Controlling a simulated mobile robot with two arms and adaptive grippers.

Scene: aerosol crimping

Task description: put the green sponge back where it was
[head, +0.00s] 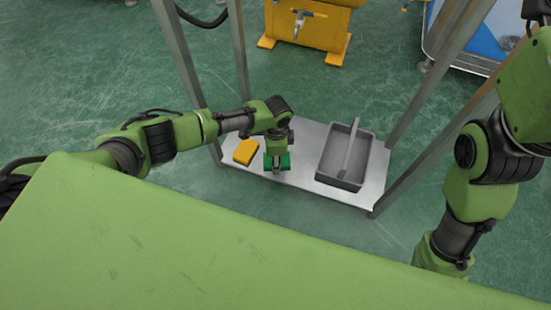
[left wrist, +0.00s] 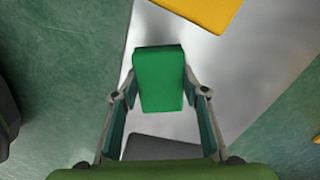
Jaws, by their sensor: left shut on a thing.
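The green sponge (head: 285,161) is between the fingers of my left gripper (head: 276,166), over the low metal shelf (head: 302,186). In the left wrist view the green sponge (left wrist: 158,78) sits between both fingertips of the left gripper (left wrist: 160,92), which are closed on its sides. I cannot tell whether the sponge touches the shelf or hangs just above it. A yellow sponge (head: 245,151) lies on the shelf just left of the gripper; it also shows at the top of the left wrist view (left wrist: 205,10). My right gripper is out of view; only its arm shows at the right.
A grey caddy (head: 332,166) with a centre handle stands on the shelf, right of the gripper. Metal posts (head: 238,50) rise around the shelf. Bare shelf lies between the green sponge and the caddy. A yellow machine base (head: 310,25) stands behind on the green floor.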

